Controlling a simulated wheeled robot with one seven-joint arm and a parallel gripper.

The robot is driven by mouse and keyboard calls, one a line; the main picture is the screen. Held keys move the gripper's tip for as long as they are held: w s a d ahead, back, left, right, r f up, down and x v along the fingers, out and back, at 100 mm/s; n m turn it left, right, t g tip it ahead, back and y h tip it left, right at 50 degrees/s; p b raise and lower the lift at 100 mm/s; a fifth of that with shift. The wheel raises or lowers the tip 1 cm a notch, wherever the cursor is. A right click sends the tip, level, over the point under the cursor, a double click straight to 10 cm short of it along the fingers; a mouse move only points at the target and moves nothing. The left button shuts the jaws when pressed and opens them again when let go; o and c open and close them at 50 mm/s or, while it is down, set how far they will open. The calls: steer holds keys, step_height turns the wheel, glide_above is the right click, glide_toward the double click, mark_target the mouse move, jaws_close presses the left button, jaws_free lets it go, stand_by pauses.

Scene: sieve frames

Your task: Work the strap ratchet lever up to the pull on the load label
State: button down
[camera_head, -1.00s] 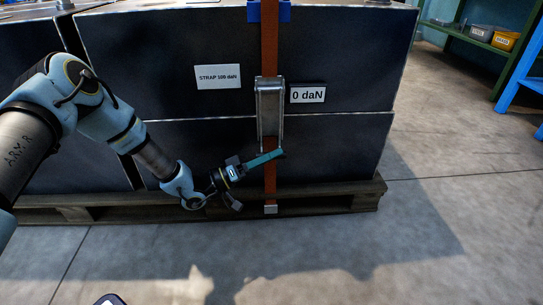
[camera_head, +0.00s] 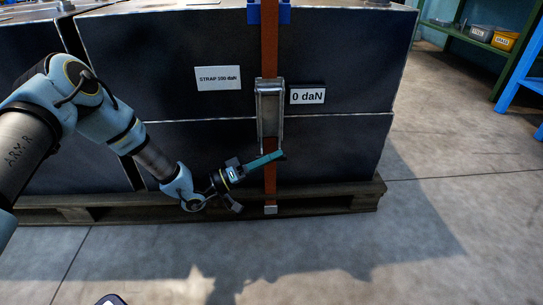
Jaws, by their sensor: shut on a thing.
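The metal strap ratchet (camera_head: 269,112) sits on the orange strap (camera_head: 269,45) on the front of a dark crate, its lever lying down along the strap. My gripper (camera_head: 279,156) comes in from the left, its long teal fingers crossing the strap at the ratchet's lower end. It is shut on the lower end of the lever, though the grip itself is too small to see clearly. The load label (camera_head: 218,77) on the crate is slightly blurred and reads STRAP 100 daN. The readout (camera_head: 308,95) right of the ratchet shows 0 daN.
The dark crates (camera_head: 335,150) stand on a wooden pallet (camera_head: 330,203). A blue corner guard (camera_head: 284,12) holds the strap at the top. Open concrete floor lies in front and to the right. A green shelf (camera_head: 460,45) with bins and a blue frame (camera_head: 525,80) stand at far right.

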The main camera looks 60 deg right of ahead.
steer(key=s+a+r+n+t+y+p, duration=0.1)
steer(key=s+a+r+n+t+p, duration=0.1)
steer(key=s+a+r+n+p, duration=0.2)
steer(key=s+a+r+n+t+y+p, duration=0.2)
steer(key=r+n+p, duration=0.8)
steer(key=p, duration=1.1)
steer(key=shift+s+a+r+n+y, duration=0.3)
steer(key=shift+s+a+r, duration=0.65)
steer(key=shift+a+r, duration=1.15)
steer(key=shift+a+f, duration=0.3)
steer(key=c, duration=0.8)
jaws_free()
steer(key=shift+o, duration=0.6)
steer(key=shift+s+a+f, duration=0.1)
